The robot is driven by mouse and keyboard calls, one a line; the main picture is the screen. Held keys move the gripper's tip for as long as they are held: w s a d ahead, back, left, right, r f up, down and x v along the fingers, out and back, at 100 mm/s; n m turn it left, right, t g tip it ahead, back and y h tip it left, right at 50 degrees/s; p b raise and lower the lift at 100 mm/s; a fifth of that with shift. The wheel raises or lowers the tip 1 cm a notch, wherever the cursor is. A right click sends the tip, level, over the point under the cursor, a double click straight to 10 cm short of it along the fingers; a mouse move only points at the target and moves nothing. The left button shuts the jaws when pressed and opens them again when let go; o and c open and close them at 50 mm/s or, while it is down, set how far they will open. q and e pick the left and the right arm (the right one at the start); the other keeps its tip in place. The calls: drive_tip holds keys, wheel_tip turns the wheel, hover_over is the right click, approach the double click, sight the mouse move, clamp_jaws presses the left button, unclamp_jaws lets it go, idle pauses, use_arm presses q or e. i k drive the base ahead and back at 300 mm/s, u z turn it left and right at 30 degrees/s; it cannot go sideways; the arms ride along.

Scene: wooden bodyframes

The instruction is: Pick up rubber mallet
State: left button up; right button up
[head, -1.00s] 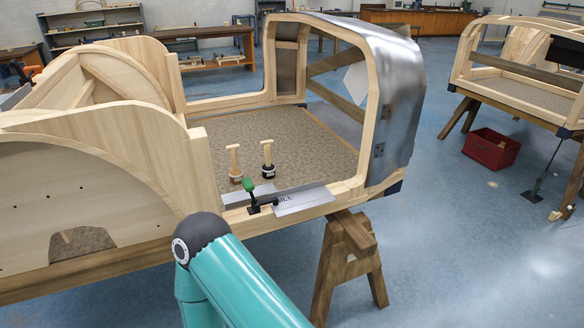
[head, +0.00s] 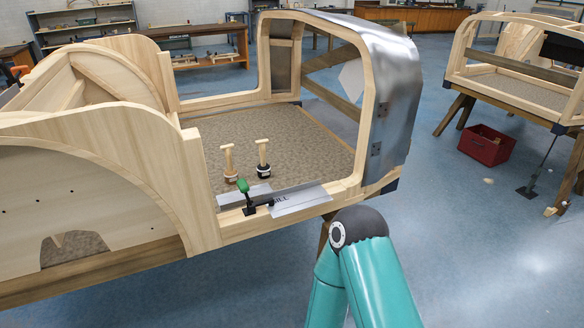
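Two mallet-like tools with pale wooden handles stand on the carpeted floor inside the wooden bodyframe (head: 195,185) in the head view. The right one (head: 264,169) has a dark, black-looking head at its base, which may be the rubber mallet. The left one (head: 230,177) has a browner head with a pale band. They stand side by side, apart, handles up. Neither gripper shows. A teal arm link of mine with a dark rounded joint rises from the bottom right, outside the frame's sill.
A metal plate (head: 300,203) and a green-handled clamp (head: 243,187) sit on the near sill, in front of the tools. A curved metal-clad hoop (head: 390,95) rises at the right. A red crate (head: 486,147) is on the floor under another bodyframe (head: 515,92).

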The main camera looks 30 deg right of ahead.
sight(264, 169)
drive_tip(key=z, duration=0.1)
drive_tip(key=i, duration=1)
drive_tip(key=u, duration=0.05)
